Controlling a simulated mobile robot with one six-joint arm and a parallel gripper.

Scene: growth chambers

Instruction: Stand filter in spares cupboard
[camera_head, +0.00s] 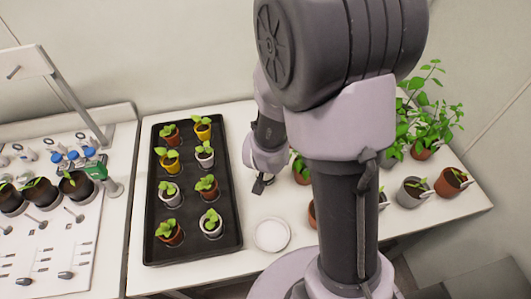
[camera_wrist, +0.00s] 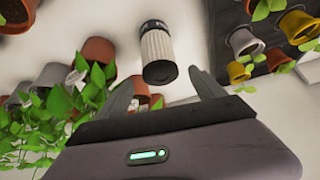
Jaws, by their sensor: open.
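The filter (camera_wrist: 158,52), a ribbed pale cylinder with dark end caps, shows in the wrist view on the white bench top. It lies beyond my fingertips, in line with the gap between them, and apart from both. My gripper (camera_wrist: 163,92) is open and empty; its two grey fingers are spread. In the head view my gripper (camera_head: 262,184) is over the bench just right of the black tray. The filter does not show in the head view, where my arm covers part of the bench. I cannot make out the spares cupboard in either view.
A black tray (camera_head: 151,245) of potted seedlings is left of my gripper. A white saucer (camera_head: 271,235) lies near the bench front. Leafy plants (camera_head: 428,120) and several pots crowd the right side. A panel with tools and dark pots (camera_head: 75,184) stands far left.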

